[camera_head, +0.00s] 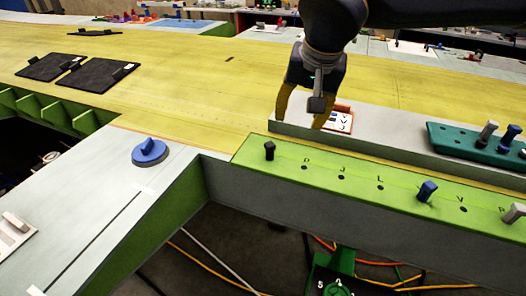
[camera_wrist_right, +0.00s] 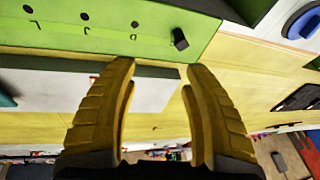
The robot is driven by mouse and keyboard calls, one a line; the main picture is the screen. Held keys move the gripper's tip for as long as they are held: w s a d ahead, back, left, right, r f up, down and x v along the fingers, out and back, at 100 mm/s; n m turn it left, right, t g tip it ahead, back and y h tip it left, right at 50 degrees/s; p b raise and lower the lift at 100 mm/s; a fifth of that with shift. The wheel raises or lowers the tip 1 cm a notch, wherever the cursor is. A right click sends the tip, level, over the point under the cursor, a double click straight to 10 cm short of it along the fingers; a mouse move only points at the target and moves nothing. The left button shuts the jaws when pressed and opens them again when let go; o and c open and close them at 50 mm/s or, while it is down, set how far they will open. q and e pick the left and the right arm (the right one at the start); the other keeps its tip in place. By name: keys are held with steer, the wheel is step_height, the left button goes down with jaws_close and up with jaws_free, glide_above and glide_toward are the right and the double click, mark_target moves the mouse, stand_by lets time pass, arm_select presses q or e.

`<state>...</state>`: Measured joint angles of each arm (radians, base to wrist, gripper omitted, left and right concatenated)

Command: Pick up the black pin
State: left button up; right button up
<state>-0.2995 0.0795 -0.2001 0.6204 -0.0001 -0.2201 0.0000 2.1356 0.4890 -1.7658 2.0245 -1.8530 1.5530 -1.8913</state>
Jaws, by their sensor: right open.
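The black pin (camera_head: 269,151) stands upright in the left end of the bright green strip (camera_head: 322,181). It also shows in the right wrist view (camera_wrist_right: 180,39), just beyond the fingertips and a little right of the middle between them. My right gripper (camera_head: 301,119) has yellow fingers that are spread apart and empty. It hangs over the grey raised block behind the strip, behind and slightly right of the black pin, not touching it. In the right wrist view the open fingers (camera_wrist_right: 158,66) point toward the strip. My left gripper is out of view.
A blue pin (camera_head: 427,190) and a grey pin (camera_head: 513,213) stand farther right along the strip, with lettered holes between. A teal holder (camera_head: 470,149) with pins sits behind right. A small red-edged card (camera_head: 341,119) lies by my right gripper. A blue knob (camera_head: 149,151) is left.

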mark_target(271, 145)
steer(key=w+a+f+n, duration=0.1)
steer(key=f+n, duration=0.2)
steer(key=w+a+f+n, duration=0.2)
steer(key=f, duration=0.2)
steer(key=w+a+f+n+y, duration=0.1)
steer(key=a+f+n, duration=0.1)
steer(key=f+n, duration=0.1)
steer(key=shift+w+f+n, duration=0.25)
steer(key=shift+f+n, duration=0.05)
steer(key=shift+f, duration=0.35)
steer(key=shift+w+x, duration=0.2)
steer(key=shift+x, duration=2.2)
steer(key=shift+a+r, duration=0.1)
steer(key=shift+a, duration=0.05)
jaws_close()
